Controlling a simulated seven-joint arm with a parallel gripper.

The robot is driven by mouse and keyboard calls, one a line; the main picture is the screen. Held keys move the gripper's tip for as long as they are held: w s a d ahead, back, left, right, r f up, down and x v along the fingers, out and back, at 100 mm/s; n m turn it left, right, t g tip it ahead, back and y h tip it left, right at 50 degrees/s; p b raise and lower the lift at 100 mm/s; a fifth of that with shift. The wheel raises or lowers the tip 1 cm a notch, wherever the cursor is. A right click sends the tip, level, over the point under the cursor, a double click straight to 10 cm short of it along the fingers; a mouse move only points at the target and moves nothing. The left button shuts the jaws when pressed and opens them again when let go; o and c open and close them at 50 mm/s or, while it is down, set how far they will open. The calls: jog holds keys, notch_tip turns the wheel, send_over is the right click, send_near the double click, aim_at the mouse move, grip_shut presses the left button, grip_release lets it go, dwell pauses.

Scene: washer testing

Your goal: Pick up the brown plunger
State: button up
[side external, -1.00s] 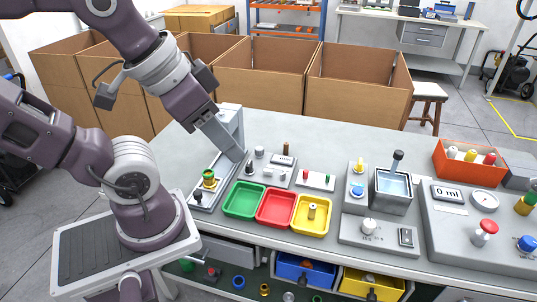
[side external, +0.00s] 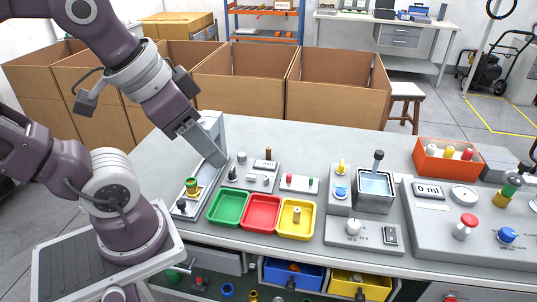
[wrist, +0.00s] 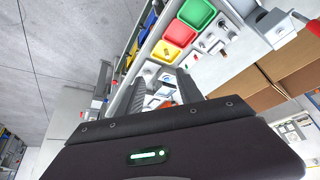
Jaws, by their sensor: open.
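The brown plunger (side external: 268,153) is a small upright brown pin on a small grey panel behind the coloured trays in the side external view. My gripper (side external: 220,158) is left of it and apart from it, tilted down in front of a grey upright stand. In the wrist view my gripper (wrist: 159,84) shows its two fingers spread, with nothing held between them.
Green (side external: 228,207), red (side external: 262,212) and yellow (side external: 296,218) trays lie in front of the panel. A grey stand (side external: 211,124) with a yellow-green part (side external: 192,186) is close to my gripper. A water basin (side external: 375,188) and an orange bin (side external: 449,158) are farther right.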

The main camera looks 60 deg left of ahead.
aim_at(270, 150)
jog(key=w+a+f+m+g+y, duration=0.3)
jog(key=w+a+f+m, duration=0.15)
jog(key=w+a, duration=0.35)
jog(key=w+a+f+m+g+y, duration=0.25)
jog(key=w+a+f+y, duration=0.2)
jog(key=w+a, duration=0.4)
jog(key=w+a+f+m+t+y, duration=0.1)
jog(key=w+a+f+m, duration=0.1)
jog(key=w+f+m, duration=0.2)
jog(key=w+a+f+m+y, duration=0.2)
jog(key=w+a+f+m, duration=0.1)
jog(key=f, duration=0.6)
jog(key=w+a+f+m+t+y, duration=0.1)
jog(key=w+a+f+m+y, duration=0.1)
jog(key=w+f+m, duration=0.3)
jog(key=shift+w+a+f+m+t+y, duration=0.15)
jog(key=shift+w+a+f+m+t, duration=0.1)
jog(key=shift+w+f, duration=0.25)
jog(key=shift+w+a+f+m+t+y, duration=0.15)
jog(key=shift+w+a+f, duration=0.1)
jog(key=shift+w+f, duration=0.2)
jog(key=x, duration=0.6)
jog(key=shift+a+f, duration=0.15)
jog(key=shift+f, duration=0.3)
jog(key=shift+a+f, duration=0.15)
jog(key=shift+a, duration=0.1)
grip_shut()
